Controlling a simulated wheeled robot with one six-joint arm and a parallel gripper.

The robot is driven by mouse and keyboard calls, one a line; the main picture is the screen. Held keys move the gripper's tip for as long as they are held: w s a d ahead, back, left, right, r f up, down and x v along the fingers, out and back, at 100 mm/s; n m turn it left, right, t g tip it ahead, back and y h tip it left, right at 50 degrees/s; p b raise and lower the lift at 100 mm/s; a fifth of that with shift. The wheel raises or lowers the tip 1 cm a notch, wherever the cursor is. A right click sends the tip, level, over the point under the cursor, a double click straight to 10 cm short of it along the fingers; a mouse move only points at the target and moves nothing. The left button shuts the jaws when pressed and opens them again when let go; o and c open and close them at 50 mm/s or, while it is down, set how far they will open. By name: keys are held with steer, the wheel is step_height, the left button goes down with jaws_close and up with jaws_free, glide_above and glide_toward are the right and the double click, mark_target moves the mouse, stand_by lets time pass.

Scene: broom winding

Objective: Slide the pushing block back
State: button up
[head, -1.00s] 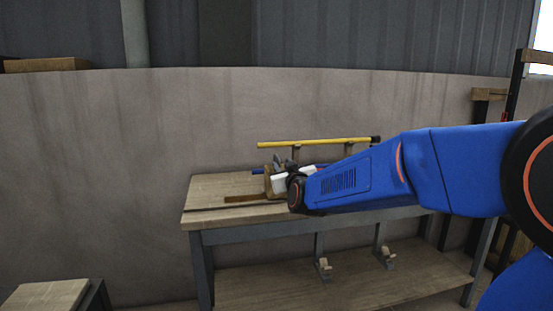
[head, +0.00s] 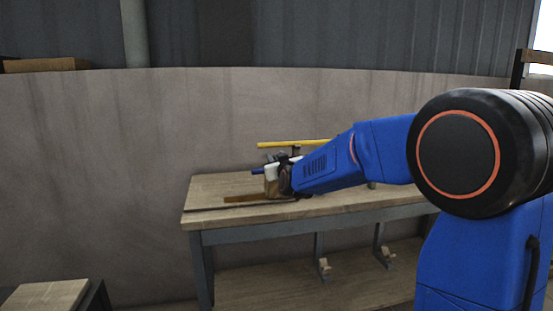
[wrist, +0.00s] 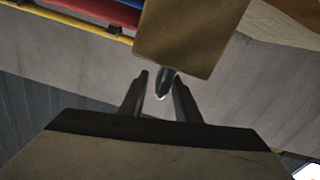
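The pushing block shows in the wrist view as a brown, flat-faced block (wrist: 190,38) just beyond the fingertips. A small dark, pointed piece (wrist: 164,82) shows below its lower edge, between the fingertips. In the head view the block (head: 273,187) is small and partly covered by my wrist, above the workbench (head: 225,185). My gripper (wrist: 160,88) has its two dark fingers apart, with a visible gap beside the dark piece. I cannot tell whether a finger touches it. In the head view the fingers are too small to read.
A yellow bar (head: 290,143) runs above the back of the bench. A dark brown slot or strip (head: 247,198) lies on the bench top left of my wrist. A blue rod (head: 257,171) sticks out beside the block. A low wooden-topped stand (head: 45,297) is at bottom left. The left bench top is clear.

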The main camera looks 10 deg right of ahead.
jaws_close()
steer(key=shift+a, duration=0.15)
steer(key=a, duration=2.9)
steer(key=shift+r, duration=0.1)
jaws_free()
steer(key=shift+a, duration=0.2)
